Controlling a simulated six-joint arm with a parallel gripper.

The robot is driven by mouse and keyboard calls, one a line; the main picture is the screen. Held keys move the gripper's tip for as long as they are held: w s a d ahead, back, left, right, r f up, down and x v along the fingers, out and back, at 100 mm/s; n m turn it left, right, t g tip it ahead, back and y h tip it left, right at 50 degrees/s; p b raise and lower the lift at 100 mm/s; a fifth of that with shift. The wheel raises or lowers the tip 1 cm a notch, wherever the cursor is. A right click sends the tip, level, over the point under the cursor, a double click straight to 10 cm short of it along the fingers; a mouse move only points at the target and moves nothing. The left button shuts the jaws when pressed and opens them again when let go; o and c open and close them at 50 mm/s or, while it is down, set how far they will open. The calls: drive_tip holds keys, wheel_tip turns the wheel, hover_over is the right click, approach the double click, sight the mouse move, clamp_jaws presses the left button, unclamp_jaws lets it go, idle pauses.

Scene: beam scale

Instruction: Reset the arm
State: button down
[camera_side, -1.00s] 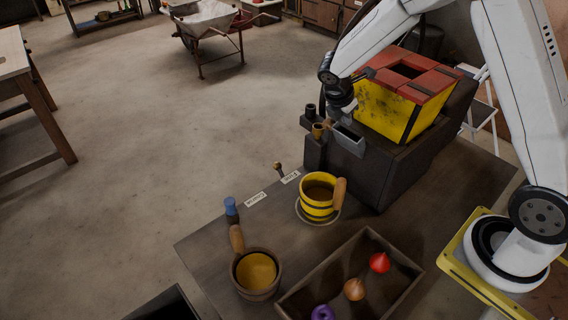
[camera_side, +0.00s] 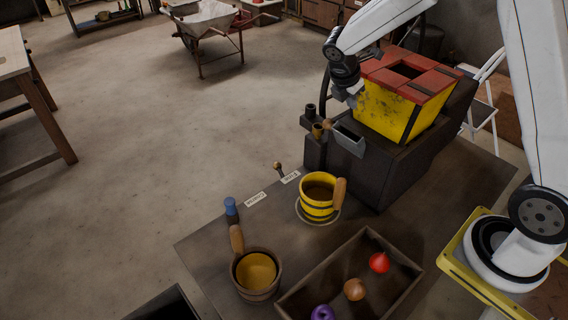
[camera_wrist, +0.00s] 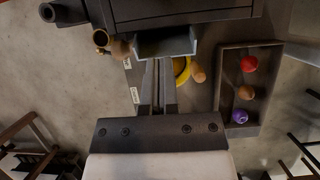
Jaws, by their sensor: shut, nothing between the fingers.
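My gripper (camera_side: 353,100) hangs beside the yellow box with the red top (camera_side: 392,108), above the small grey trough (camera_side: 349,140) on the dark block. In the wrist view its two fingers (camera_wrist: 158,68) lie together with nothing between them, pointing toward the grey trough (camera_wrist: 165,42). The fingertips are small and partly unclear in the side view. A yellow pot with a wooden handle (camera_side: 318,205) stands on a round plate on the bench, apart from my gripper.
A wooden tray (camera_side: 408,262) holds red, brown and purple pieces. A wooden pot (camera_side: 256,274) stands at the front left. Near the bench's left edge are a blue-topped peg (camera_side: 231,209) and two labels. Dark and brass cups (camera_side: 311,112) stick out beside the trough.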

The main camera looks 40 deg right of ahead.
drive_tip(key=s+a+f+m+t+y, duration=0.1)
drive_tip(key=s+a+m+y, duration=0.1)
drive_tip(key=s+a+m, duration=0.3)
drive_tip(key=s+a+f+m+t+y, duration=0.1)
drive_tip(key=s+a+m+y, duration=0.1)
drive_tip(key=s+a+m, duration=0.4)
drive_tip(key=shift+s+a+m+t+y, duration=0.35)
drive_tip(key=shift+s+m, duration=2.15)
drive_tip(key=shift+m, duration=0.9)
drive_tip(key=shift+d, duration=0.1)
